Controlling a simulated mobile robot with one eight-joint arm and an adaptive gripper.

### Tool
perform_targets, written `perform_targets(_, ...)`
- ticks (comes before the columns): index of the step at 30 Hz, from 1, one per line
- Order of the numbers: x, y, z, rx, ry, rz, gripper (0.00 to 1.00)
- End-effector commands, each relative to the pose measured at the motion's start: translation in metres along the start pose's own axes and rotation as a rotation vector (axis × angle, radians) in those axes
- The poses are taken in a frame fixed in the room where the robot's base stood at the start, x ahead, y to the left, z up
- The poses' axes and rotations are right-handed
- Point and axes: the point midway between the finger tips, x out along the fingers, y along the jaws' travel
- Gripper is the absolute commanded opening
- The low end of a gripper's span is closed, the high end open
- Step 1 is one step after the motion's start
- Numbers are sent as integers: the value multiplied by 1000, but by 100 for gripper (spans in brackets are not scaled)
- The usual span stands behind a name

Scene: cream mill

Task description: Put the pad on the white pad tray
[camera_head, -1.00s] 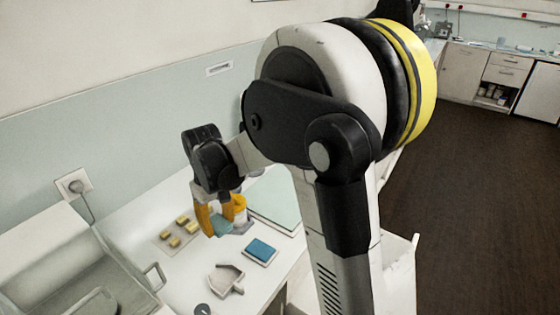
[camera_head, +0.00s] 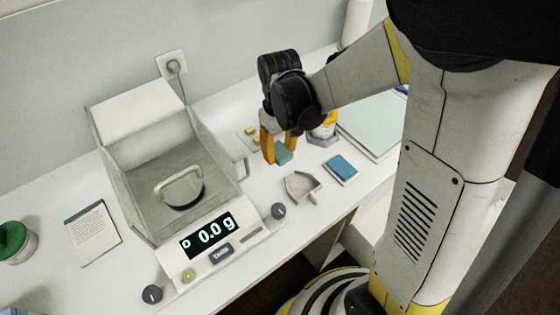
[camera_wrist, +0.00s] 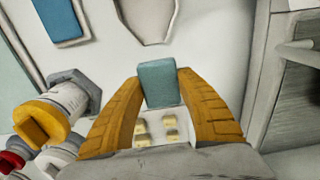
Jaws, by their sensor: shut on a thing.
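My gripper (camera_head: 280,155) has orange fingers and is shut on a small teal pad (camera_head: 284,156), holding it above the white worktop. In the wrist view the pad (camera_wrist: 158,83) sits between the fingertips (camera_wrist: 161,85). A blue rectangular pad lies on a thin white tray (camera_head: 350,178), to the right of my gripper. The blue pad and tray also show at the top left of the wrist view (camera_wrist: 61,18). Small yellowish blocks lie on a pale plate (camera_head: 243,141) behind the gripper, partly hidden by it; the wrist view shows the blocks (camera_wrist: 141,127) between the fingers.
A pale angular dish (camera_head: 302,187) lies in front of the gripper. A yellow-lidded jar (camera_head: 326,122) stands in a grey holder behind right. A balance (camera_head: 213,235) reading 0.0 g, with a clear-sided shield, stands at the left. A pale green board (camera_head: 372,123) lies at the right.

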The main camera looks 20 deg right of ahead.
Motion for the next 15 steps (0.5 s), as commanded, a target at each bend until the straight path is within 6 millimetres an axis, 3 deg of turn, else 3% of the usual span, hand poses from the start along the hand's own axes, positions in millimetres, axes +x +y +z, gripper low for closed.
perform_targets(8,39,0,0,1,0,0,4)
perform_targets(15,39,0,0,1,0,0,4)
